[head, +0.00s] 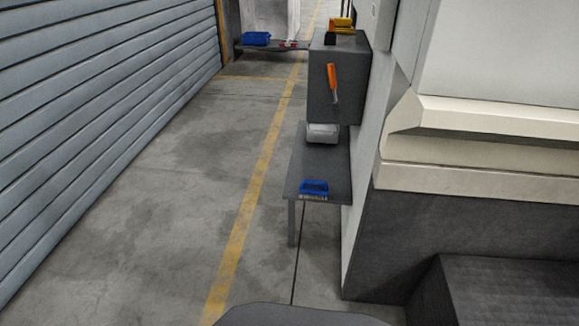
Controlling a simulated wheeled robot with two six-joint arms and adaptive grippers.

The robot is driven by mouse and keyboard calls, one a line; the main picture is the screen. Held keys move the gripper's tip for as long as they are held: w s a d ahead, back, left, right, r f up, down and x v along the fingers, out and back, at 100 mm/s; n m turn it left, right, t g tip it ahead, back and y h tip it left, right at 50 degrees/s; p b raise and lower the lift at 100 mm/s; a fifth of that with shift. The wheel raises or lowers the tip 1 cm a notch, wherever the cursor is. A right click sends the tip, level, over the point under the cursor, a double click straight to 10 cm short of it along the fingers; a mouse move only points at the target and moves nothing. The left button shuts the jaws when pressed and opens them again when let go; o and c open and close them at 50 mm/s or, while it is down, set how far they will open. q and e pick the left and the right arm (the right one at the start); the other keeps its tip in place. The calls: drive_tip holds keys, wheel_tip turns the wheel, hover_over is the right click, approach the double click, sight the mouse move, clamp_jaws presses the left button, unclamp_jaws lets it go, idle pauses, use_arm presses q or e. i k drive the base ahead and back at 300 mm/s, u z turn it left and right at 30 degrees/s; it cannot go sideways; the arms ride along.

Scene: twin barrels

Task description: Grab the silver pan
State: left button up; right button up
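A small silver-grey object (322,133) sits on a narrow dark table (305,170) ahead, right of the picture's middle. It may be the silver pan, but it is too small to tell for sure. It is partly under a dark grey box or cabinet (325,95) above the table. Neither of my grippers shows in the head view.
A blue brush (314,187) lies at the table's near end. An orange-handled tool (333,82) hangs on the cabinet, with a yellow item (342,24) on top. A blue bin (257,38) stands farther back. A large wall block (470,150) borders the right. The left floor is clear.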

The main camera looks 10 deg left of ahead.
sight(318, 133)
drive_tip(key=k, duration=0.5)
drive_tip(key=u, duration=0.85)
drive_tip(key=i, duration=5.65)
drive_tip(key=z, duration=4.35)
drive_tip(key=i, duration=0.65)
